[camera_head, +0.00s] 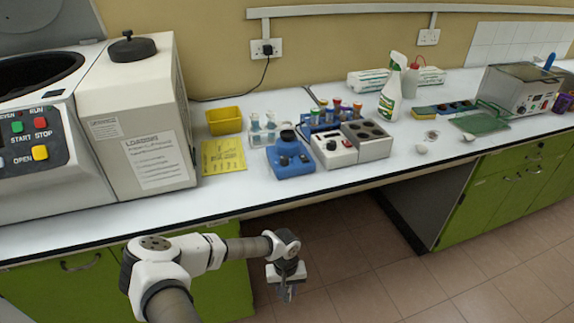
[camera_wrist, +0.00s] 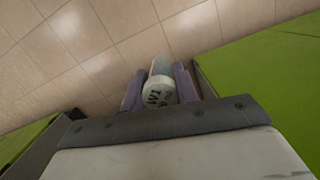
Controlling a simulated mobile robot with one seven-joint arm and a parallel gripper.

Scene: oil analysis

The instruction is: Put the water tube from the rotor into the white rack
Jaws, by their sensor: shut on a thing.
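My gripper (camera_head: 287,292) hangs low in front of the counter, over the floor. In the wrist view my gripper (camera_wrist: 158,88) is shut on a tube with a pale round cap (camera_wrist: 158,94) marked "W1"; the tube's body is mostly hidden behind the cap. The centrifuge (camera_head: 35,150) stands at the far left with a dark round opening at its top; the rotor inside cannot be made out. A small pale rack with clear vessels (camera_head: 264,138) stands on the counter behind the blue device; I cannot tell for sure that it is the white rack.
A blue device (camera_head: 290,160) and a grey block heater (camera_head: 366,142) stand near the counter's front edge. A blue rack with coloured caps (camera_head: 322,122) is behind them. A yellow bin (camera_head: 224,120) and a yellow sheet (camera_head: 223,155) lie left. The counter front left of the sheet is clear.

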